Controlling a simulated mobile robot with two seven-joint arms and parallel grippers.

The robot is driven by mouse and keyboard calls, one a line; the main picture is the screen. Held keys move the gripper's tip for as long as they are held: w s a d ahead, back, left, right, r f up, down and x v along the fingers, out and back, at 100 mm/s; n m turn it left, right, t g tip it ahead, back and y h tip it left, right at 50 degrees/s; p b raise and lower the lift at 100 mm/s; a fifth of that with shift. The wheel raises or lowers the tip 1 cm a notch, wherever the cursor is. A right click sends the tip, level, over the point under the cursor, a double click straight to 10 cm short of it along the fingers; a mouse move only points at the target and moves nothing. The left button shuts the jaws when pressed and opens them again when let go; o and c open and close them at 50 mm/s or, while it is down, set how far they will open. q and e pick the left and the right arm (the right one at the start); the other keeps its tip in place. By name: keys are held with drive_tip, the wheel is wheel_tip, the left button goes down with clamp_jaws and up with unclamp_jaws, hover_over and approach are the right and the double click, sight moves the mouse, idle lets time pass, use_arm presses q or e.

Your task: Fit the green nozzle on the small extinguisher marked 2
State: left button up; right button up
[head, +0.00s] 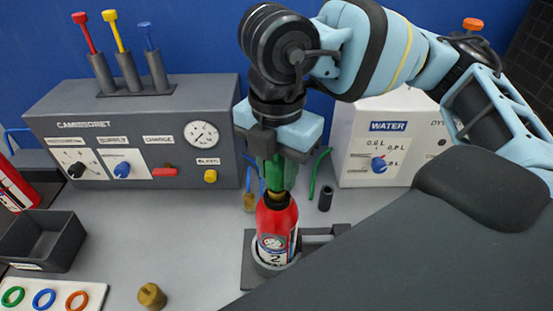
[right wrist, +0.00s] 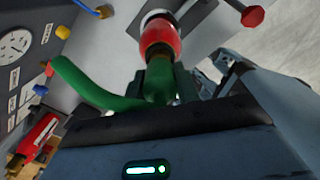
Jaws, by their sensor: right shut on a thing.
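The small red extinguisher (head: 277,228) marked 2 stands upright in a grey ring holder (head: 262,268) on the bench. It also shows in the right wrist view (right wrist: 160,38). My right gripper (head: 278,158) is directly above it, pointing down, shut on the green nozzle (head: 273,174). In the right wrist view the green nozzle (right wrist: 156,84) lines up with the extinguisher's top, and its green hose curves off to the left. The nozzle's lower end is at the extinguisher's neck; I cannot tell whether it is seated. My left gripper is not in view.
A white WATER box (head: 380,145) is behind right. A dark tray (head: 45,240), a panel of coloured rings (head: 45,296) and a brass fitting (head: 151,296) lie front left. The bench between is mostly clear.

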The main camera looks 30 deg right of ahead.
drive_tip(key=shift+f, duration=0.4)
drive_tip(key=shift+f, duration=0.1)
drive_tip(key=o, duration=1.1)
drive_tip(key=shift+r, duration=3.95)
